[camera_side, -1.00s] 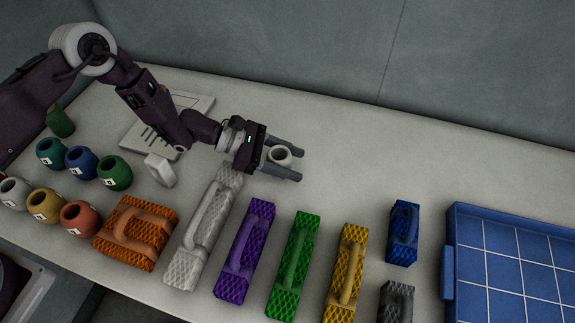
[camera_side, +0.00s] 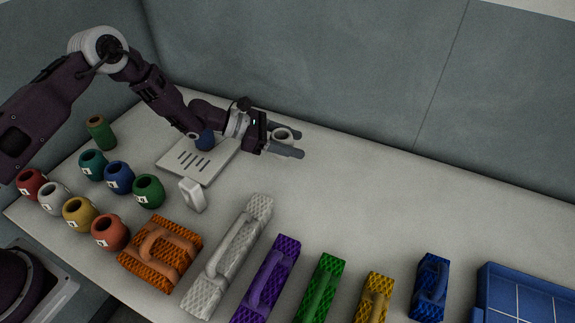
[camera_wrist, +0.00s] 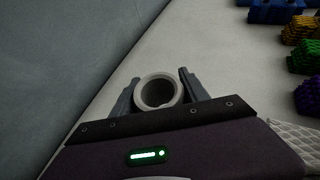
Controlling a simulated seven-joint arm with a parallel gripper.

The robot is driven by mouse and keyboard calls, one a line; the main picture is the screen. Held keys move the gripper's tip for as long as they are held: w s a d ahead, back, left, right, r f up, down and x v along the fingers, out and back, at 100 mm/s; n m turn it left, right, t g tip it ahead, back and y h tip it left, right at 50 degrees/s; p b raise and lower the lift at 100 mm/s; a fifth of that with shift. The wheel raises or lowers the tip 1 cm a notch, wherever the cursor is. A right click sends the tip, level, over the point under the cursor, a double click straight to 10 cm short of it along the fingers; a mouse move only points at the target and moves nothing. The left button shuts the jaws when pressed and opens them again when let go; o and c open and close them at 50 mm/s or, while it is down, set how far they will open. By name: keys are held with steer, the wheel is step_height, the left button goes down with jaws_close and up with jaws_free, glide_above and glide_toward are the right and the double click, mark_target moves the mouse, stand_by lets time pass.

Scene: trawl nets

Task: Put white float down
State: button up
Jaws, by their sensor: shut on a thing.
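My gripper (camera_side: 301,144) is shut on a white float (camera_side: 281,133), a short round piece with an open top. The float sits between the two grey fingers, and its open end faces up towards the wrist camera. In the wrist view the float (camera_wrist: 158,91) shows as a pale ring between the fingertips (camera_wrist: 160,88), over bare table. I cannot tell how far it is above the table. Another whitish float (camera_side: 54,198) with a label stands among the coloured floats at the left.
Several coloured floats, such as a green one (camera_side: 149,191), stand at the left. Textured net blocks (camera_side: 160,254) line the front. A blue tray (camera_side: 482,290) is at right. The back table is clear.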

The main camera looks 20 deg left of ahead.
mark_target(292, 170)
step_height(292, 170, down, 6)
steer(key=shift+f, duration=0.15)
steer(key=shift+f, duration=0.1)
steer(key=o, duration=1.3)
steer(key=shift+o, duration=0.2)
